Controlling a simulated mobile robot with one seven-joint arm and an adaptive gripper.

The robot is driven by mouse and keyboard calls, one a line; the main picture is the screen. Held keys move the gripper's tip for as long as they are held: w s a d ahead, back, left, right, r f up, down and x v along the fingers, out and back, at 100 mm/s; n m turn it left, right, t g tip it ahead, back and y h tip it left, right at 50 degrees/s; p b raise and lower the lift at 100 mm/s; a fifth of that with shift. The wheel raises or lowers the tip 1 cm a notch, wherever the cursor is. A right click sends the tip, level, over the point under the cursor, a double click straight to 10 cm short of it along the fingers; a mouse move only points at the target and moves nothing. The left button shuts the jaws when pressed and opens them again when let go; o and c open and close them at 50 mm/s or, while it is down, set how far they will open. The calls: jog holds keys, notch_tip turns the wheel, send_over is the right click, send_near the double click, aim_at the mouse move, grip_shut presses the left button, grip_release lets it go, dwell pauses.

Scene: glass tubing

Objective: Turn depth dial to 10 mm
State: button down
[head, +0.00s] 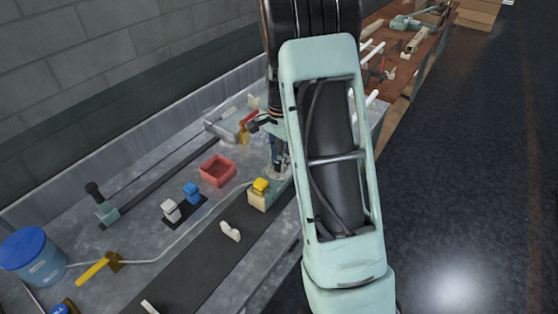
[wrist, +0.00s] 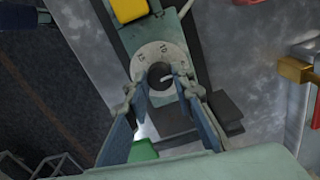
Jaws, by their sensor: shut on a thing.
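The depth dial (wrist: 150,54) is a pale round plate with dark marks and a dark central knob (wrist: 160,72) that has a light pointer line. It is on a grey-green fixture with a yellow block or button (wrist: 128,9) beyond it. My gripper (wrist: 159,84) has a finger on each side of the knob and is shut on it. The marks are too small to read surely, so the setting cannot be told. In the head view, the yellow-topped fixture (head: 258,198) is on the bench; my arm hides much of the dial area.
A red open bin (head: 217,171), a white block (head: 171,210) and a blue block (head: 191,193) are nearby on the grey bench. A blue-lidded drum (head: 33,255) stands at the left. In the wrist view, a green block (wrist: 143,151) lies below the dial and a brass piece (wrist: 292,69) is at right.

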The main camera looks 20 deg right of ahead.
aim_at(280, 163)
jog(key=n+b, duration=0.2)
jog(key=n, duration=0.3)
jog(key=shift+f+n, duration=0.1)
jog(key=shift+n, duration=0.2)
jog(key=n+b, duration=0.1)
jog(key=n, duration=0.4)
jog(key=shift+n, duration=0.4)
jog(key=c, duration=1.7)
grip_release()
jog(key=shift+o, duration=0.2)
notch_tip(280, 163, up, 12)
jog(key=shift+d, duration=0.2)
